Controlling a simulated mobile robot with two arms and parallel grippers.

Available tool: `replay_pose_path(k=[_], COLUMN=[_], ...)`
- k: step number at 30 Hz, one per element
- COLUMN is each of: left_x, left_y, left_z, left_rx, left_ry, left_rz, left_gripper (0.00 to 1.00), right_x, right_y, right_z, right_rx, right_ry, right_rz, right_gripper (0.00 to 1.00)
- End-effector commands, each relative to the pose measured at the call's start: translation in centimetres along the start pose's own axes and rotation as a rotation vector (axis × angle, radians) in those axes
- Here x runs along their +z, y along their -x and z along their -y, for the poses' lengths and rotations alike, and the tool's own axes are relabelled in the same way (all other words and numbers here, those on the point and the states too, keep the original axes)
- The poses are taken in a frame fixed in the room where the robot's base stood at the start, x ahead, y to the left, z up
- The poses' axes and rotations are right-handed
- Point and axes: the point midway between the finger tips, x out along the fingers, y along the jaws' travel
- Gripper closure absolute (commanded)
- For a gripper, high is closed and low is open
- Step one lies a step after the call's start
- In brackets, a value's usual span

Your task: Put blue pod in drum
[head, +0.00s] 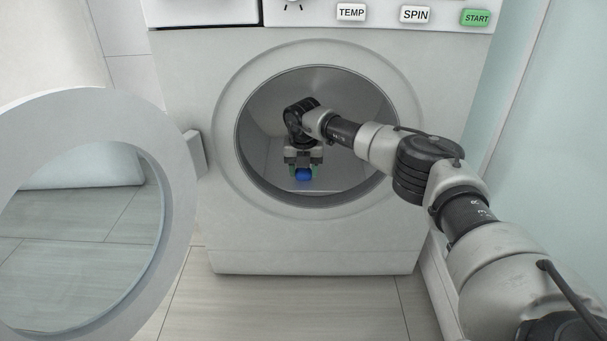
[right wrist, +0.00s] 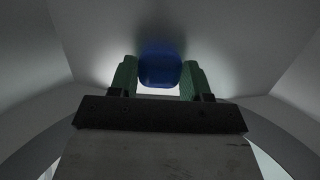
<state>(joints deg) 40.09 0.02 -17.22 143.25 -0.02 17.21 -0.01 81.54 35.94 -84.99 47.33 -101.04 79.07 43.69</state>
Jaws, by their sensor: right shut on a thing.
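The blue pod (head: 303,174) is between the fingers of my right gripper (head: 303,171), which is shut on it. The gripper reaches through the round opening of the washer and holds the pod inside the drum (head: 350,105), low and near the front. In the right wrist view the blue pod (right wrist: 160,66) sits between the two green fingers (right wrist: 158,80), with the pale drum walls around it. I cannot tell whether the pod touches the drum floor. My left gripper is not in view.
The washer door (head: 182,215) stands wide open at the left, its round glass toward me. Buttons marked TEMP (head: 351,12), SPIN (head: 415,14) and START (head: 476,18) line the top panel. The opening's rim (head: 232,150) surrounds my right arm. The floor (head: 290,305) in front is clear.

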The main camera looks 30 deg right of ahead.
Motion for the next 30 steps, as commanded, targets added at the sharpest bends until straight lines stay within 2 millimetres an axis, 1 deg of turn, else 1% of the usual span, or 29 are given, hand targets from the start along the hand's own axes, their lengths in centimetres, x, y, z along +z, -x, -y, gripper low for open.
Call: replay_pose_path(k=[7,8,12,21,26,30], left_x=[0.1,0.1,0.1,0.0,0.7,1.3], left_y=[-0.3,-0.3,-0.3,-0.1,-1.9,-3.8], left_z=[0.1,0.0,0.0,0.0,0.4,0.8], left_rx=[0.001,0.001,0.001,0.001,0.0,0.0], left_ry=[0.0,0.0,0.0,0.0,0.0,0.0], left_rz=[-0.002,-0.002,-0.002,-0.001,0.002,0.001], left_gripper=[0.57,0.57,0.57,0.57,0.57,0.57], right_x=[-0.1,0.0,0.0,0.0,0.1,0.1], right_y=[-0.1,-0.1,-0.1,0.1,2.5,5.0], right_z=[0.0,0.0,0.0,0.0,0.0,0.0], right_rx=[0.0,0.0,0.0,0.001,0.001,0.001], right_ry=[0.0,0.0,0.001,0.001,0.002,0.001], right_rz=[-0.001,-0.001,0.0,0.001,0.0,0.0], right_gripper=[0.74,0.47,0.27,0.27,0.27,0.27])
